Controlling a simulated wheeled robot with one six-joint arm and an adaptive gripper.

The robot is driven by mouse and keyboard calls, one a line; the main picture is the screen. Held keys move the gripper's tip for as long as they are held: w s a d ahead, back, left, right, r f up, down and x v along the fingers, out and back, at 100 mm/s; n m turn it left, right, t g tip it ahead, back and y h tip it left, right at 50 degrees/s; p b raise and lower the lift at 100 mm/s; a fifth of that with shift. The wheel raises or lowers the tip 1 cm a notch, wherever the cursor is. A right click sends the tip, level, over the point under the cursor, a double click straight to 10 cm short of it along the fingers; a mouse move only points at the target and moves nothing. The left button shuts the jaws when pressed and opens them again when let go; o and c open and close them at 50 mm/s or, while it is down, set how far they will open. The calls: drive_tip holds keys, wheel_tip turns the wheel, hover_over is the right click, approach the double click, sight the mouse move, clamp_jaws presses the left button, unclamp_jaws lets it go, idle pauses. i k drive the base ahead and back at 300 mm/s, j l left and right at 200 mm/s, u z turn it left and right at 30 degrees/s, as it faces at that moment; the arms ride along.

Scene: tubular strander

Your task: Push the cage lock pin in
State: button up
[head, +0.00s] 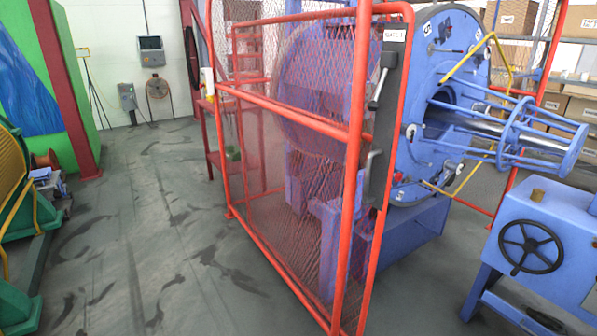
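No part is marked as the cage lock pin, and I cannot tell which one it is. A blue round machine plate (408,183) stands upright right of the gate. A small black-tipped fitting (410,131) sits on its left edge, and another dark fitting (459,170) is lower right. I cannot tell whether either is in or out. A red mesh gate (357,110) stands in front of the blue strander; its grey post plate carries an upper lever handle (379,88) and a lower grey handle (371,165). My gripper is not in view.
Grey floor (130,240) is open on the left. A blue stand with a black handwheel (530,247) is at right, below a blue rod frame (500,125) that sticks out. Yellow-green machinery (15,200) lines the left edge. Shelves with boxes (515,17) stand behind.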

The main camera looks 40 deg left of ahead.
sight(398, 177)
drive_tip(key=u, duration=1.25)
